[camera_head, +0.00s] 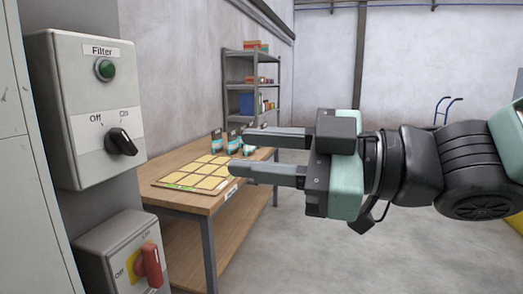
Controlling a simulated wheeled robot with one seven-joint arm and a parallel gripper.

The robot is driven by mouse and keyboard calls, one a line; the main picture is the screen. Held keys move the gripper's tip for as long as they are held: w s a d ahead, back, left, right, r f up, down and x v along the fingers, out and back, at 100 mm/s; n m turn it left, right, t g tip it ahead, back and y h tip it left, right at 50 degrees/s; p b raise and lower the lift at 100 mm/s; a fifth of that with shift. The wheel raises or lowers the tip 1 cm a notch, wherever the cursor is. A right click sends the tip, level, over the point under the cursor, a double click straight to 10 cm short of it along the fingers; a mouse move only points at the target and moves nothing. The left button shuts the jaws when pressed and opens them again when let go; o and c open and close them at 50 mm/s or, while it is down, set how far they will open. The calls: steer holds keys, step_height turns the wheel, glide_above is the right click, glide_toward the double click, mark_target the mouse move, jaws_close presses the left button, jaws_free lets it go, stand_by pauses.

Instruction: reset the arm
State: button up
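My gripper (238,153) is at the end of my arm, which reaches in from the right. Its two fingers point left and stand apart with a gap between them, and nothing is held. In the picture the fingers overlap the wooden table (162,203) behind them. The fingertips are to the right of the Filter control box (95,105) and do not touch it.
The Filter box has a green lamp (105,69) and a black knob (121,142). Below is a box with a red switch handle (151,265). A yellow-squared board (196,172) and small bags (217,142) are on the table. A shelf (251,85) stands behind.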

steer(key=w+d+f+m+t+h+p, duration=0.1)
steer(key=w+d+f+m+h+p, duration=0.15)
steer(key=f+m+h, duration=0.2)
steer(key=w+d+f+m+t+h+p, duration=0.1)
steer(key=w+d+f+m+h, duration=0.1)
steer(key=d+f+m+h, duration=0.3)
steer(key=s+d+f+m+g+h+p, duration=0.2)
steer(key=s+f+g+h, duration=0.4)
steer(key=s, duration=0.8)
step_height(320, 180, down, 3)
steer(key=d+g+p, duration=0.1)
steer(key=g, duration=0.1)
steer(key=shift+s+d+m+g, duration=0.15)
steer(key=shift+d+m+g, duration=0.2)
steer(key=shift+d+g, duration=0.05)
steer(key=shift+f+h, duration=0.15)
steer(key=shift+h, duration=0.1)
